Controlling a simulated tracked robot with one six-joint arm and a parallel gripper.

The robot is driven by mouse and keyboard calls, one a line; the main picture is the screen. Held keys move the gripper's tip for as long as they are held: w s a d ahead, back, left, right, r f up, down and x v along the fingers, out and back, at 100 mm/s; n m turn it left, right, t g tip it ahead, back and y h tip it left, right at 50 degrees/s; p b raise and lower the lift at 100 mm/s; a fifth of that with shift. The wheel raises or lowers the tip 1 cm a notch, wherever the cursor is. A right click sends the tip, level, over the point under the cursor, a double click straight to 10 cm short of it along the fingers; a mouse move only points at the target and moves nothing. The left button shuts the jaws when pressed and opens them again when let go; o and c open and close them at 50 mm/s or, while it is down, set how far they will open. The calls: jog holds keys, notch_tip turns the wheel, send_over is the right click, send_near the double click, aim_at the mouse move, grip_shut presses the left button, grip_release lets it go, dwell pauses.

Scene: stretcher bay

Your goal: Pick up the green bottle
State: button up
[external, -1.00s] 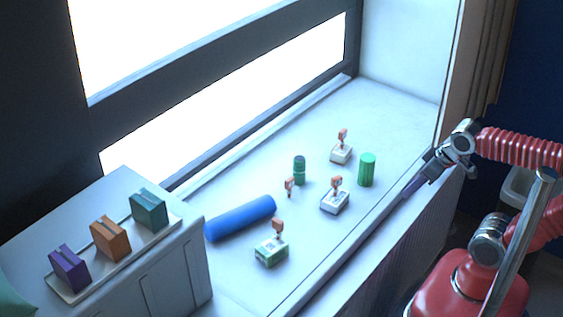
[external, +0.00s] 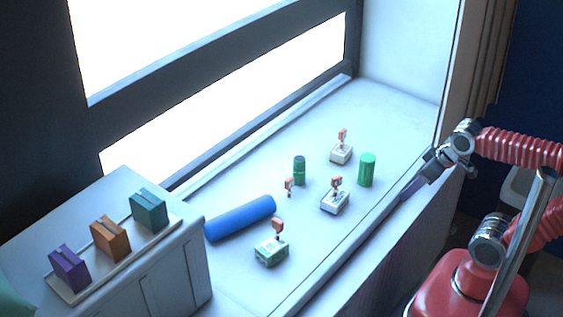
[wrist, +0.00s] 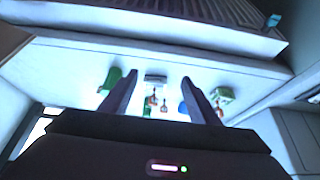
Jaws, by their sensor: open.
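A small green bottle with a dark band near its top (external: 299,171) stands upright on the white sill (external: 390,115), toward the window. A taller, plain green cylinder (external: 367,170) stands nearer the sill's front edge. My gripper (external: 406,192) is at the right, by the front edge, apart from both. In the wrist view my gripper (wrist: 158,76) is open with nothing between its fingers. A green shape (wrist: 111,78) shows left of the left finger, probably the taller cylinder. A small green bit (wrist: 146,112) farther off may be the bottle.
Several small boxes with reddish tops stand around the bottle, including white ones (external: 335,202) (external: 341,154) and a pale green one (external: 271,250). A small reddish piece (external: 289,185) is close beside the bottle. A blue roll (external: 240,218) lies left. The sill's far right is clear.

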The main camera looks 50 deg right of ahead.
jog(key=w+a+m+y, duration=0.4)
jog(key=w+a+m, duration=0.3)
jog(key=w, duration=0.2)
jog(key=m+t+y, duration=0.3)
jog(key=m+y, duration=0.1)
jog(key=m, duration=1)
send_over(296, 158)
jog(key=s+a, duration=0.7)
jog(key=s, duration=0.4)
notch_tip(296, 158, down, 2)
jog(key=w+d+f+m+t, duration=0.1)
jog(key=w+d+f+m, duration=0.1)
jog(key=w+m, duration=0.1)
jog(key=w+d+f+m+t+h, duration=0.1)
jog(key=w+d+f+m, duration=0.1)
jog(key=w, duration=0.2)
jog(key=w+d+f+m+t, duration=0.1)
jog(key=w+d+f+m, duration=0.1)
jog(key=w+d+m, duration=0.1)
jog(key=shift+w+f+m, duration=0.1)
jog(key=shift+w+m, duration=0.1)
jog(key=shift+m, duration=0.1)
jog(key=shift+w+d+f+m, duration=0.15)
jog(key=shift+w+d+m, duration=0.05)
jog(key=shift+w+m, duration=0.1)
jog(key=shift+s, duration=0.1)
jog(key=shift+f, duration=1.7)
